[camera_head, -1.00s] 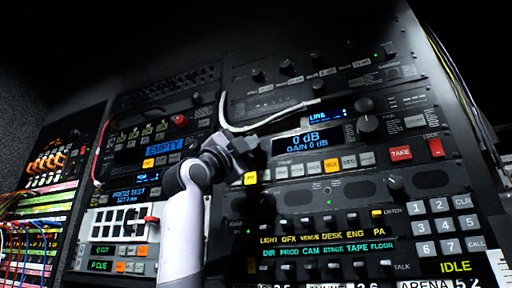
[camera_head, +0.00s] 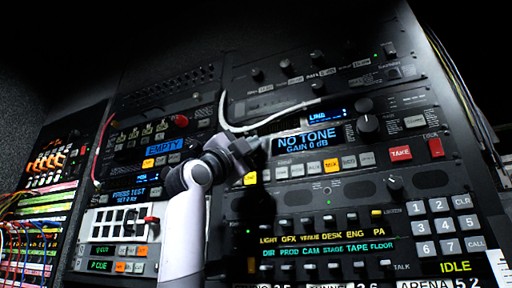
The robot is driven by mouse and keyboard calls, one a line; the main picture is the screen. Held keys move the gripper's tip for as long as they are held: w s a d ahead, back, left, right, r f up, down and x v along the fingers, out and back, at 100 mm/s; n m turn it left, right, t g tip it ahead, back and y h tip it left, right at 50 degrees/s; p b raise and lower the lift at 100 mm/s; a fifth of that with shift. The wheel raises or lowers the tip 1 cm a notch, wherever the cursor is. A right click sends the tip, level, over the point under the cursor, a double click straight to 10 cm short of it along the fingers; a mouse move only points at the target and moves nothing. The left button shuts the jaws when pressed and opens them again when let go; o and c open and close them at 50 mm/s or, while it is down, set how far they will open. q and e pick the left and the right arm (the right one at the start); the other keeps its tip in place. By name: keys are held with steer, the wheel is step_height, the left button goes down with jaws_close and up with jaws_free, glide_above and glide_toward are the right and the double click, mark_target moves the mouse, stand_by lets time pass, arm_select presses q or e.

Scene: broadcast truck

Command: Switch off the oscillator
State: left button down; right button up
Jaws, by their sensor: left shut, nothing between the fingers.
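The oscillator's name cannot be read on any panel. A panel with a blue display (camera_head: 307,140) reads NO TONE and GAIN 0 dB. Below the display is a row of small buttons, and one lit yellow button (camera_head: 334,163) stands out among paler ones. A large black knob (camera_head: 368,124) sits to the display's right. My left gripper (camera_head: 248,152) is shut and empty, just left of the display and above a lit yellow button (camera_head: 250,178). Whether it touches the panel cannot be told. My right gripper is not in view.
A white cable (camera_head: 268,120) hangs across the panel above my gripper. Red TAKE (camera_head: 400,153) and LOCK (camera_head: 435,147) buttons are at the right. An intercom keypad (camera_head: 445,226) is lower right. A unit reading EMPTY (camera_head: 164,147) stands left of my arm.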

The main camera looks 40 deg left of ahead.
arm_select(q)
steer(key=shift+s+d+b, duration=0.2)
steer(key=shift+s+b, duration=0.15)
steer(key=shift+s, duration=0.35)
steer(key=shift+s+f, duration=0.1)
steer(key=s, duration=0.1)
steer(key=s+d+b, duration=0.1)
steer(key=s, duration=0.1)
steer(key=s+b, duration=0.1)
steer(key=shift+s+d+f, duration=0.25)
steer(key=shift+s, duration=0.05)
stand_by(0.6)
